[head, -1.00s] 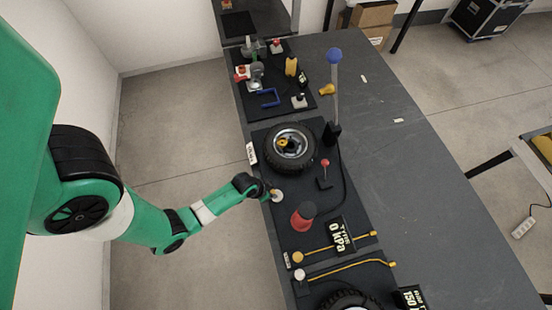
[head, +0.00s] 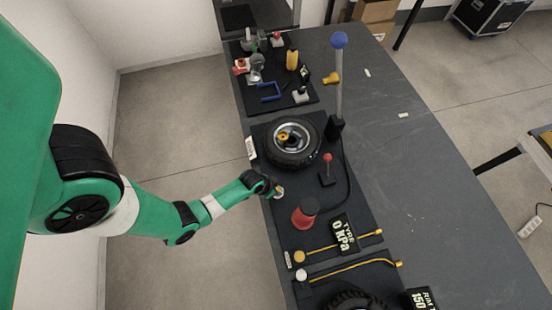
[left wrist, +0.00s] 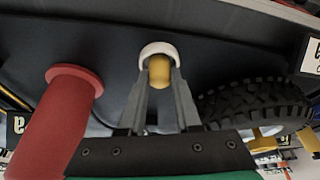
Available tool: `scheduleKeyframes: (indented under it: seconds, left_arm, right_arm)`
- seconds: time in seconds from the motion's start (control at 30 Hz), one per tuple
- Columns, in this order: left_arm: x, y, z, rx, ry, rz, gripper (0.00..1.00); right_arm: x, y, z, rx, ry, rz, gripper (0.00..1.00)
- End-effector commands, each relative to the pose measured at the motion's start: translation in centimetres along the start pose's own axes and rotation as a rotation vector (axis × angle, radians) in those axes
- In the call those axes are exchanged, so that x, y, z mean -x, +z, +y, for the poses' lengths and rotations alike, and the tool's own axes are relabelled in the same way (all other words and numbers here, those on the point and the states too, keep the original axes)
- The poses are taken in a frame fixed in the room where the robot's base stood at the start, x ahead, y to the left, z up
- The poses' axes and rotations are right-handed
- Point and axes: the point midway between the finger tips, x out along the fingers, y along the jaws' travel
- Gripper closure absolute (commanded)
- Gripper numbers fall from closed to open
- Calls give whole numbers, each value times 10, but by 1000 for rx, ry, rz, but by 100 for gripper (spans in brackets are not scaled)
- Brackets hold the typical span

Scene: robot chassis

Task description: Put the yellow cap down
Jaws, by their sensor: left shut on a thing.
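The yellow cap (left wrist: 160,68) is between the fingertips of my left gripper (left wrist: 160,75) in the left wrist view. The gripper is shut on it. A white round dish or ring (left wrist: 158,49) is right at the cap, beyond the fingertips; whether the cap touches it I cannot tell. In the head view my left gripper (head: 274,190) is at the near edge of the black board, beside the white dish (head: 281,193). The cap is too small and covered to make out there. My right gripper is not in view.
A red cone-shaped piece (head: 305,212) stands just below the gripper in the head view. A wheel with a tyre (head: 318,143) lies above it, and a small red-knobbed lever (head: 327,168) is to the right. The grey table (head: 415,180) is mostly clear at right.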

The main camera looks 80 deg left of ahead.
Motion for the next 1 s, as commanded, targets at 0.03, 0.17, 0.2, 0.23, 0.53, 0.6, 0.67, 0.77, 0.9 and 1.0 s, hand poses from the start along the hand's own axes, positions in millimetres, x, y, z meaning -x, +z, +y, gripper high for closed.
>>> scheduleKeyframes:
  seconds: [0.03,0.17,0.2,0.23,0.53,0.6,0.67,0.77,0.9,1.0]
  left_arm:
    - [-3,1,0,0,0,0,100]
    - [-1,0,0,0,0,0,45]
    - [-1,0,0,0,0,0,38]
    - [-1,0,0,0,0,0,38]
    - [3,-2,0,0,0,1,38]
    - [10,-4,0,0,0,1,38]
    - [20,-3,0,1,0,1,38]
    - [45,-4,0,1,-1,2,38]
    - [82,-6,0,1,0,0,38]
    - [102,-5,0,1,0,-1,38]
  right_arm:
    - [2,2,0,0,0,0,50]
    - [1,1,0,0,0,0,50]
    - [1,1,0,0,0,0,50]
    - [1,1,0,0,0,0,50]
    - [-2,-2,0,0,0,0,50]
    - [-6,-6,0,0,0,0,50]
    - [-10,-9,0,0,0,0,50]
    - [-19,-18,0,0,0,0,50]
    - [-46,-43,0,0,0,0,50]
    - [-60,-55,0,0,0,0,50]
